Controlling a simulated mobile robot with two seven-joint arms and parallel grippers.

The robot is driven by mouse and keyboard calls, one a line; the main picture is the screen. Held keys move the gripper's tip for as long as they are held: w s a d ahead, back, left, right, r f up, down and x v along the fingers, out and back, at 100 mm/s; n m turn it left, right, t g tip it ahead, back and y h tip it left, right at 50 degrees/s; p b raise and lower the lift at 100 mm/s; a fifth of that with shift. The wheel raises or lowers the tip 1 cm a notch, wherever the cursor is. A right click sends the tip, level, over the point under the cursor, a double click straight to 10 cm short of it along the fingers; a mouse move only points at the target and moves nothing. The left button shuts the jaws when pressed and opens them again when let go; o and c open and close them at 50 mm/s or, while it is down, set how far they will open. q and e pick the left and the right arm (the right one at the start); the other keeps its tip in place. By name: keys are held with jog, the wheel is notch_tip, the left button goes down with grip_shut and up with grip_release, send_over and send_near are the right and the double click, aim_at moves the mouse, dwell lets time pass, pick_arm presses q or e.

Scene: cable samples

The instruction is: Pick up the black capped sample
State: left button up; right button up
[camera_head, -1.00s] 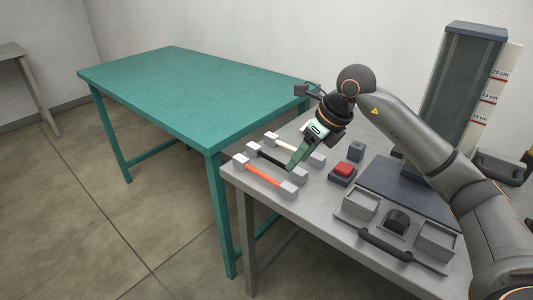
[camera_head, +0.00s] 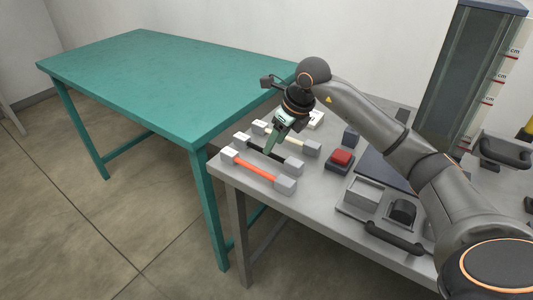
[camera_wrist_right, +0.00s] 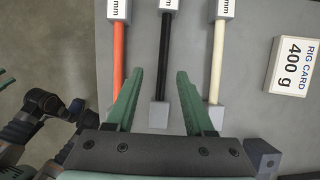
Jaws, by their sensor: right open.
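The black sample (camera_head: 258,150) is a thin black rod with light grey end blocks, lying on the grey table between an orange sample (camera_head: 256,171) and a cream sample (camera_head: 293,138). My right gripper (camera_head: 273,146) has green fingers pointing down over the black sample's middle. In the right wrist view the black sample (camera_wrist_right: 165,55) runs between the two spread fingers of my right gripper (camera_wrist_right: 160,78), with a gap on both sides. Its near end block (camera_wrist_right: 158,115) lies between the fingers. I cannot tell the height gap.
The orange (camera_wrist_right: 119,55) and cream (camera_wrist_right: 216,75) samples lie close on either side of the fingers. A white "RIG CARD 400 g" block (camera_wrist_right: 292,66) sits to the right. A red button (camera_head: 341,157) and a grey fixture (camera_head: 365,193) stand right of the samples. A teal table (camera_head: 160,85) is behind.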

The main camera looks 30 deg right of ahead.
jog(key=x, duration=0.4)
jog(key=shift+w+f, duration=0.25)
jog(key=shift+w, duration=0.25)
grip_shut()
jog(key=shift+d+r, duration=0.1)
